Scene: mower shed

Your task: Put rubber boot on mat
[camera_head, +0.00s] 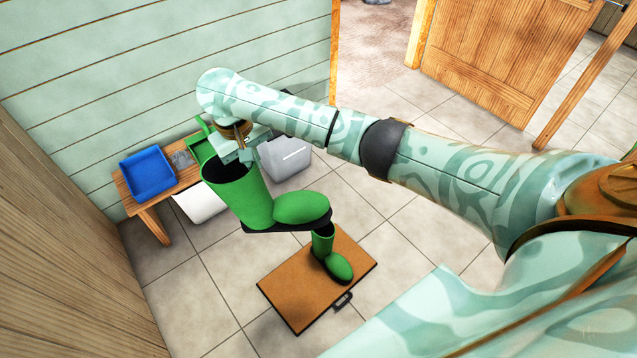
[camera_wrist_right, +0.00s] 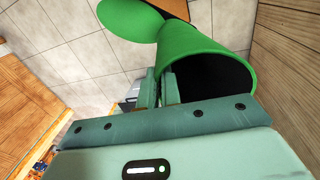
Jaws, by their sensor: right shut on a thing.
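A green rubber boot (camera_head: 241,193) with a dark sole hangs upright in the air in the head view, above and to the left of the brown mat (camera_head: 290,295). My right gripper (camera_head: 247,150) is shut on the boot's top rim. In the right wrist view the boot (camera_wrist_right: 195,50) shows its dark opening, with the fingers (camera_wrist_right: 169,88) pinching the rim. A second green boot (camera_head: 336,265) stands on the mat's upper right part, partly hidden by the held boot. My left gripper is not in view.
A low wooden bench (camera_head: 155,222) by the wall carries a blue tray (camera_head: 148,174). A white bin (camera_head: 203,205) and a grey box (camera_head: 290,165) stand near it. The mat's left and lower parts are bare. Tiled floor around it is clear.

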